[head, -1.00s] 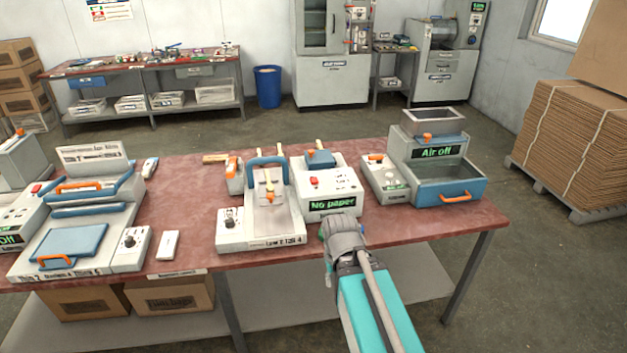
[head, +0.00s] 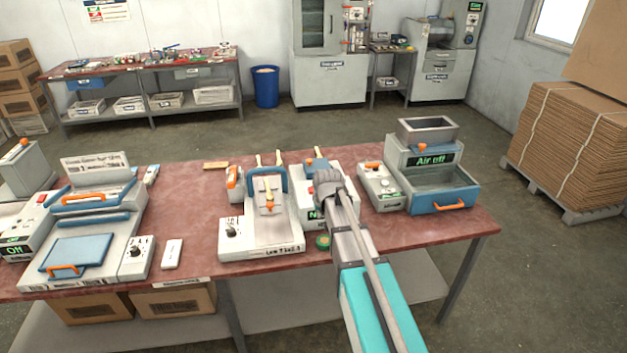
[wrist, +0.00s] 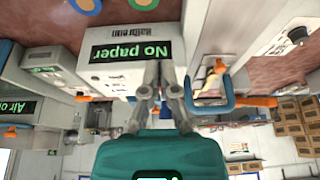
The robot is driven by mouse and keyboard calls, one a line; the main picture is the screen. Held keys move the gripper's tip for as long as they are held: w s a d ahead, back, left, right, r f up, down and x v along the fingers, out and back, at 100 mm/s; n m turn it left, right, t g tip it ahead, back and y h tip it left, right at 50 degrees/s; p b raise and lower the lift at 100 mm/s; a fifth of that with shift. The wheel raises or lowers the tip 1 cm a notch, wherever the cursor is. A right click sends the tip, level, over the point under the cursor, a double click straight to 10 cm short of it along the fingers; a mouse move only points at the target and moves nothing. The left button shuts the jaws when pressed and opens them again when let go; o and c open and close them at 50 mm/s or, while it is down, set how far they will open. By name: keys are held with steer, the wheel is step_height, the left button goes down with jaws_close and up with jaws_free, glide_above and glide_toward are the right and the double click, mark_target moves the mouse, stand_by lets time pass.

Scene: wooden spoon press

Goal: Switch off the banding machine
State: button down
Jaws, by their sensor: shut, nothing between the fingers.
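The banding machine (head: 341,164), a white box with a blue and orange top part, stands on the red bench in the head view. My gripper (head: 326,180) is in front of and over its top face in that view and hides most of its front display. A red button (head: 309,188) shows just left of my gripper. In the wrist view, which is upside down, the machine's green display (wrist: 131,52) reads "No paper". My gripper's fingers (wrist: 159,68) are shut and empty, close beside the machine there. Whether they touch it I cannot tell.
A press with a blue handle (head: 269,237) stands close on the left. A machine reading "Air off" (head: 433,160) stands to the right. A green roll (head: 323,241) lies on the bench (head: 420,229) before the banding machine. Another press (head: 90,240) stands far left.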

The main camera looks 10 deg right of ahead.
steer(key=w+r+t+p, duration=0.1)
steer(key=w+r+p, duration=0.1)
steer(key=w, duration=0.5)
steer(key=w+d+r+t+p, duration=0.1)
steer(key=w+r+t+p, duration=0.1)
steer(key=w+r, duration=0.3)
steer(key=w, duration=0.3)
steer(key=shift+d, duration=0.25)
steer(key=shift+w, duration=0.15)
steer(key=b, duration=0.9)
glide_above(312, 190)
steer(key=f, duration=0.8)
steer(key=shift+d+f, duration=0.2)
steer(key=shift+f, duration=0.05)
steer(key=shift+s+f+b, duration=0.3)
steer(key=shift+f+b, duration=0.5)
steer(key=shift+f, duration=0.05)
steer(key=shift+s+f+b, duration=0.25)
steer(key=shift+f+b, duration=0.55)
steer(key=shift+f, duration=0.05)
